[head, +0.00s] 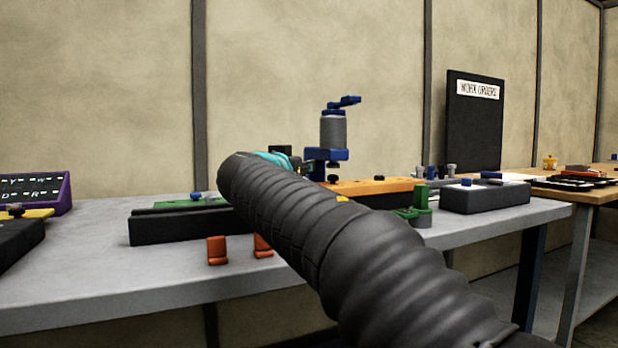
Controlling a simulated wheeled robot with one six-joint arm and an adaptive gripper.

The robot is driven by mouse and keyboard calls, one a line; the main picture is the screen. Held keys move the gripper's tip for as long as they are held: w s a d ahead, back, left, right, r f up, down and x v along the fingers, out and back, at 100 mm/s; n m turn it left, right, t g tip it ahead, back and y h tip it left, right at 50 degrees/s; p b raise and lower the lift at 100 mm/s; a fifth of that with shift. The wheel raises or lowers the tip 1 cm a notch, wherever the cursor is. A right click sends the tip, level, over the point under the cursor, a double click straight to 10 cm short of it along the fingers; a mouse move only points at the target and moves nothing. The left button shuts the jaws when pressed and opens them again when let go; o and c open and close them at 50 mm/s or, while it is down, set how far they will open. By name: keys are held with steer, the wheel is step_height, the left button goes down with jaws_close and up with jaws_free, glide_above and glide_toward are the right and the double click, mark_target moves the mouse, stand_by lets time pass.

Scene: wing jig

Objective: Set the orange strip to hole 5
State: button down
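A grey and blue upright tool (333,132) stands behind the strip's left end. A green strip (190,203) lies on a dark block at left. Two orange-red brackets (217,251) stand at the front. Green fittings (421,203) and a dark box (485,197) are at right.

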steer(key=shift+a, duration=0.1)
steer(key=c, duration=0.9)
jaws_free()
steer(key=shift+o, duration=0.2)
steer(key=v, duration=0.7)
steer(key=shift+s, duration=0.2)
